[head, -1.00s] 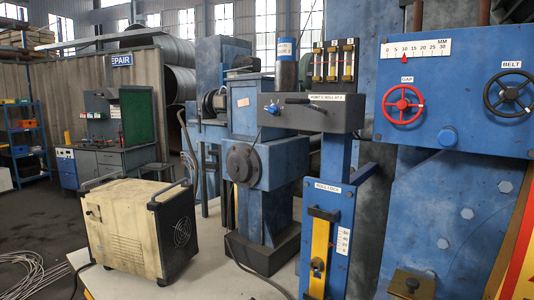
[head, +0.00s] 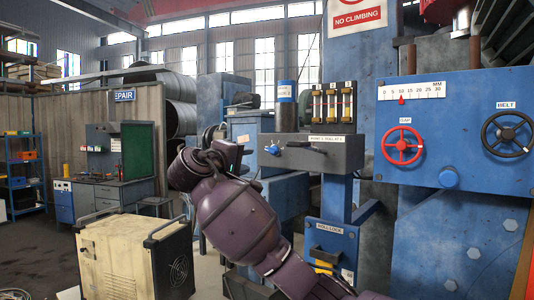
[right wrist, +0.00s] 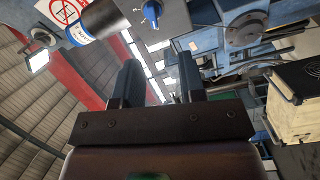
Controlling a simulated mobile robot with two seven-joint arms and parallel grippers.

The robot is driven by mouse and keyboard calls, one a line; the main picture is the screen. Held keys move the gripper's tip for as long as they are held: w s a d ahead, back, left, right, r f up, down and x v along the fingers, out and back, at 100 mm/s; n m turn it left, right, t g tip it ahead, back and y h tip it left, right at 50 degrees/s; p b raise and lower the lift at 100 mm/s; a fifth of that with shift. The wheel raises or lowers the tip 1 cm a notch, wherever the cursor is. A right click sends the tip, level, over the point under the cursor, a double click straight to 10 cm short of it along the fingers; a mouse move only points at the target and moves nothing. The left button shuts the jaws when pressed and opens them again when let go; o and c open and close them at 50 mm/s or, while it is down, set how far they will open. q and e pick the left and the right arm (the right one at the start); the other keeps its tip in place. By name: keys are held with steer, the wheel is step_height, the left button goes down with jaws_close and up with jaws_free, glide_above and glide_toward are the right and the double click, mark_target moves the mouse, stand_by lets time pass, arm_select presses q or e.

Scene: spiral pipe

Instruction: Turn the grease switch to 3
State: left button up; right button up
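The grease switch appears to be the small blue knob (head: 272,149) on the left of the front of a dark grey box (head: 335,156). The box has a white label whose small print I cannot read surely. The blue knob also shows at the top of the right wrist view (right wrist: 152,12), beyond the fingertips. My right gripper (head: 238,158) is raised just left of the knob in the head view, apart from it. In the right wrist view its two dark fingers (right wrist: 160,62) stand apart with nothing between them. My left gripper is not in view.
A blue-banded cylinder (head: 285,93) and several sight gauges (head: 334,103) stand above the box. A dark lever sticks out of the box's front. To the right are a red handwheel (head: 402,145) and a black handwheel (head: 508,134). A cream cart (head: 125,262) stands lower left.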

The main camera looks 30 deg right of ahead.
mark_target(269, 151)
steer(key=p+x, duration=0.1)
steer(key=x, duration=0.2)
steer(key=p+x, duration=0.1)
steer(key=x, duration=0.3)
steer(key=r+p+x, duration=0.1)
steer(key=x, duration=0.2)
steer(key=shift+d, duration=0.4)
jaws_close()
